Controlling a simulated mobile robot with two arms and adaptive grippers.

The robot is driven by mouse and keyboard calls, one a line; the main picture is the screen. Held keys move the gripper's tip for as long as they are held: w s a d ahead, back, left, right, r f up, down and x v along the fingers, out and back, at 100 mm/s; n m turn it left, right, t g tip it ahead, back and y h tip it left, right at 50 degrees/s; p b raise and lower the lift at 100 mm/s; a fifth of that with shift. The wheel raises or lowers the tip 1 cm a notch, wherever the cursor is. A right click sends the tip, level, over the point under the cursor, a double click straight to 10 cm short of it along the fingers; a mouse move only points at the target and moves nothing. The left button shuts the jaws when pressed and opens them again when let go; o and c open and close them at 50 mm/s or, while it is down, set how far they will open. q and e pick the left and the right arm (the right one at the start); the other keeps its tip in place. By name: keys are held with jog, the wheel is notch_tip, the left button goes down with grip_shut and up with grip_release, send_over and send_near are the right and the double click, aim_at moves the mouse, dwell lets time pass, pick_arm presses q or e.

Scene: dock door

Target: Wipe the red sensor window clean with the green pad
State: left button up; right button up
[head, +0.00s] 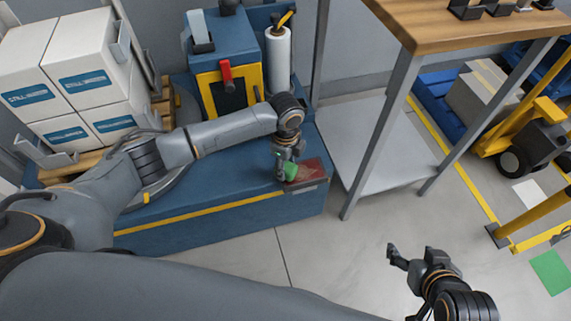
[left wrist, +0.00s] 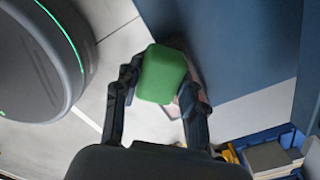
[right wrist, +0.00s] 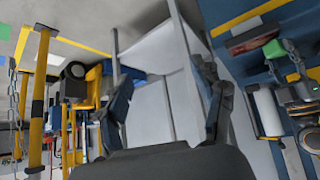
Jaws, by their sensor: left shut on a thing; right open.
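The red sensor window (head: 308,170) is set in the top right corner of the low blue machine base, and its surface looks smudged. My left gripper (head: 288,168) is shut on the green pad (head: 291,171) at the left end of the window. I cannot tell whether the pad touches it. The left wrist view shows the pad (left wrist: 161,74) between both fingers, hiding most of the window behind it. My right gripper (head: 408,252) is open and empty above the floor at the lower right. The right wrist view shows the window (right wrist: 256,38) and the pad beside it.
A wooden-topped workbench (head: 470,22) with a grey lower shelf (head: 372,145) stands right of the machine. White boxes (head: 90,80) are stacked at the left. A yellow truck (head: 535,125) stands at right.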

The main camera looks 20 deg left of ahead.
pick_arm(q)
jog(key=shift+f, duration=0.15)
pick_arm(e)
jog(key=shift+w, duration=0.15)
pick_arm(q)
jog(key=shift+f, duration=0.15)
pick_arm(e)
jog(key=shift+w+a+r, duration=0.15)
jog(key=shift+w+r, duration=0.05)
jog(key=shift+w, duration=0.05)
pick_arm(q)
jog(key=shift+f, duration=0.45)
pick_arm(e)
jog(key=shift+w+a+r+t, duration=0.25)
jog(key=shift+w+r+t, duration=0.35)
jog(key=shift+w, duration=0.25)
